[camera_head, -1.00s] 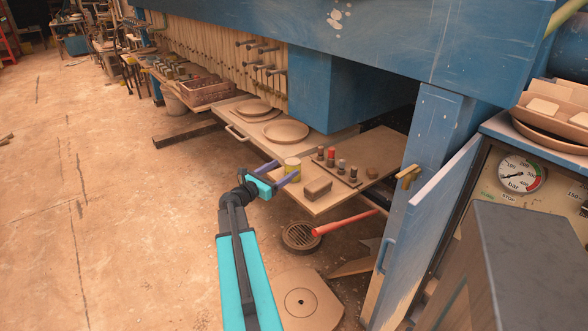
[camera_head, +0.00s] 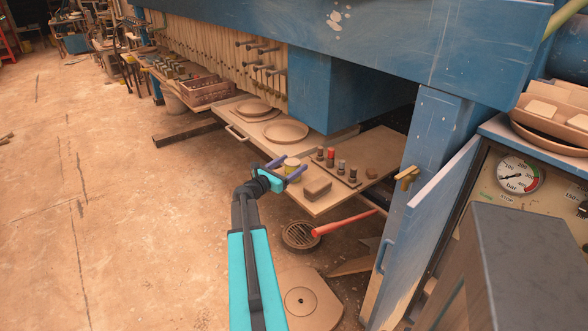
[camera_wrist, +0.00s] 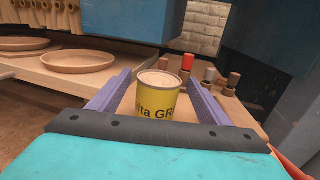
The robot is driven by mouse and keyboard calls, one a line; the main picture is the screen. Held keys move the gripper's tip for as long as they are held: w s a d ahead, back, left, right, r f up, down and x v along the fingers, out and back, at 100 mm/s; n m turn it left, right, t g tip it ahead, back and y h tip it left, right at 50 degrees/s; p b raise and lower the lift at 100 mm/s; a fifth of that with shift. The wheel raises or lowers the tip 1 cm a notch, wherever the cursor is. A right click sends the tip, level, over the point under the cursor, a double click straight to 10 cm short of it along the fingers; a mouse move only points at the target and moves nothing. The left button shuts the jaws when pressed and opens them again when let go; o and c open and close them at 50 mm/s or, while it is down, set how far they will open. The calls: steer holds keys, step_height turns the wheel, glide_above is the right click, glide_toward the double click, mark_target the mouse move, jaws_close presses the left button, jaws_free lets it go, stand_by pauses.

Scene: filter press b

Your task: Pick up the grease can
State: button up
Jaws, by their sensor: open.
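The grease can is a yellow cylinder (camera_wrist: 158,98) with dark lettering and a pale top, upright on the wooden shelf in the wrist view. In the head view the grease can (camera_head: 291,167) is partly hidden by my gripper. My gripper (camera_head: 287,168) is open, with its two purple fingers on either side of the can. In the wrist view my gripper (camera_wrist: 160,92) shows the can between the fingers, with a visible gap to the left finger; whether the right finger touches the can I cannot tell.
A brown block (camera_head: 317,189) lies on the shelf right of the gripper. Several small cylinders, one a red-topped bottle (camera_head: 330,157), stand behind the can. Round wooden dishes (camera_head: 285,132) lie to the left. A blue cabinet (camera_head: 345,90) rises behind.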

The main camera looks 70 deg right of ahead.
steer(key=shift+s+d, duration=0.15)
steer(key=shift+d, duration=0.3)
steer(key=c, duration=1.4)
steer(key=shift+r, duration=0.15)
steer(key=shift+r, duration=0.5)
steer(key=shift+a+r+b, duration=0.2)
steer(key=shift+r, duration=0.4)
steer(key=shift+a+r+b, duration=0.15)
steer(key=shift+a+r, duration=0.05)
steer(key=shift+r, duration=0.35)
steer(key=a, duration=0.5)
steer(key=a+r+b, duration=0.1)
steer(key=a, duration=0.9)
steer(key=shift+a+r+b, duration=0.1)
steer(key=shift+r+b, duration=0.1)
steer(key=shift+b, duration=0.2)
